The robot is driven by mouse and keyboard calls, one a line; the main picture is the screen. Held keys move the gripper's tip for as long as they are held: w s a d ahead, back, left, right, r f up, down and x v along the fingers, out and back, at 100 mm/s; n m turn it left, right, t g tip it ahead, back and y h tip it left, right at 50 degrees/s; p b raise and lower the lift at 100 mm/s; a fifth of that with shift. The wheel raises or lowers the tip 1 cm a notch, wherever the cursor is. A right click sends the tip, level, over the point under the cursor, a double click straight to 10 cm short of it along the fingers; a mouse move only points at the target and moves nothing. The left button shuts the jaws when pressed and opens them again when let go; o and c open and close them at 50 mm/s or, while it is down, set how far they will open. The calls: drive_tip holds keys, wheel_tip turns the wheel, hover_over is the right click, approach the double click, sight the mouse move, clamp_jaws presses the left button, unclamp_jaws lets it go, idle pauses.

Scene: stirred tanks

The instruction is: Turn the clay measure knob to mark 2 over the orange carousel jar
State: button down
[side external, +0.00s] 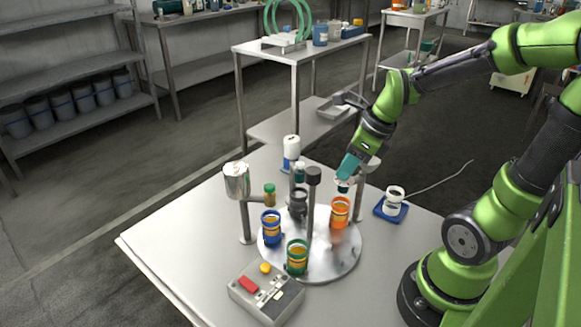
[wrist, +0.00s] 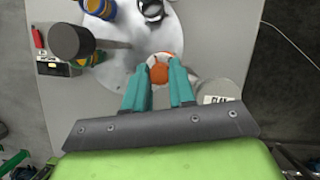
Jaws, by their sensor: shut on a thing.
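The orange carousel jar (side external: 340,212) stands on the round grey carousel (side external: 345,262), on its right side. My gripper (side external: 345,183) points down just above this jar. In the wrist view its teal fingers (wrist: 160,78) close on a round orange-brown piece, which looks like the clay measure knob (wrist: 159,73). The knob's marks cannot be read. A grey round container with a partly hidden CLAY label (wrist: 216,99) is beside the right finger. In the side view this container (side external: 369,163) is partly behind my gripper.
Blue (side external: 271,228), green (side external: 297,256) and black (side external: 298,204) jars also stand on the carousel. A dark-topped stirrer post (side external: 313,178) rises near its middle. A silver container (side external: 237,180) is on a stand at left. A control box (side external: 266,292) sits in front, and a white cup (side external: 394,198) on a blue base at right.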

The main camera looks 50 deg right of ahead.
drive_tip(key=c, duration=0.9)
unclamp_jaws()
drive_tip(key=shift+c, duration=0.2)
drive_tip(key=shift+r, duration=0.1)
drive_tip(key=v, duration=1.6)
drive_tip(key=shift+s+r, duration=0.3)
